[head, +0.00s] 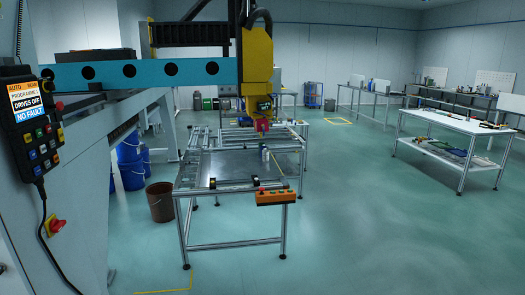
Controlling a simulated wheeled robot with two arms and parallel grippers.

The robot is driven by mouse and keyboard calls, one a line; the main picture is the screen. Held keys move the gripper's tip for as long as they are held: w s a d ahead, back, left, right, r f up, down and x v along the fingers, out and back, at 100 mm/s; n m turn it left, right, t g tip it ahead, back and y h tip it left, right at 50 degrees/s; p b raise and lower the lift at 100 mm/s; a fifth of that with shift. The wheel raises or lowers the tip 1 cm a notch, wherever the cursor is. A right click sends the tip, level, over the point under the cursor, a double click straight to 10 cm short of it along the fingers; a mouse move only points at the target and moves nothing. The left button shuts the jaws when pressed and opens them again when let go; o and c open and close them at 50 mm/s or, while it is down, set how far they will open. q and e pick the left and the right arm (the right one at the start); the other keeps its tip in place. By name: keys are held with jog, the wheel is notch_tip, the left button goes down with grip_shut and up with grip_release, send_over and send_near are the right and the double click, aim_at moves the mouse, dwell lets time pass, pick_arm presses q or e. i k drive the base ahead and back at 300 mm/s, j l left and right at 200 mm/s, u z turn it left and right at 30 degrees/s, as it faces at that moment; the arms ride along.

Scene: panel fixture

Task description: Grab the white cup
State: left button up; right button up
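A small pale upright object (265,153) stands on the metal-topped fixture table (222,170), just below the red tip of the yellow machine head. It is too small to tell for sure whether it is the white cup. No other white cup can be made out. Neither of my grippers shows in the head view.
A yellow machine head (258,65) hangs from a blue beam (150,72) over the fixture table. An orange button box (275,197) is on its front edge. A brown bucket (160,202) stands at the left. A white-topped workbench (460,123) is at the right. The floor between is clear.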

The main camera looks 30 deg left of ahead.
aim_at(265, 153)
jog(key=i+u, duration=0.25)
jog(key=i, duration=0.8)
jog(key=i+l+u, duration=0.2)
jog(key=i, duration=0.9)
jog(key=i+z, duration=0.1)
jog(key=i, duration=1)
jog(key=i+j, duration=0.2)
jog(key=i, duration=0.95)
jog(key=i+u, duration=0.35)
jog(key=i+l+u, duration=0.15)
jog(key=i+u, duration=0.2)
jog(key=i+l+u, duration=0.35)
jog(key=i, duration=0.15)
jog(key=i+u, duration=0.3)
jog(key=i+l+u, duration=0.1)
jog(key=i+u, duration=0.25)
jog(key=k, duration=0.05)
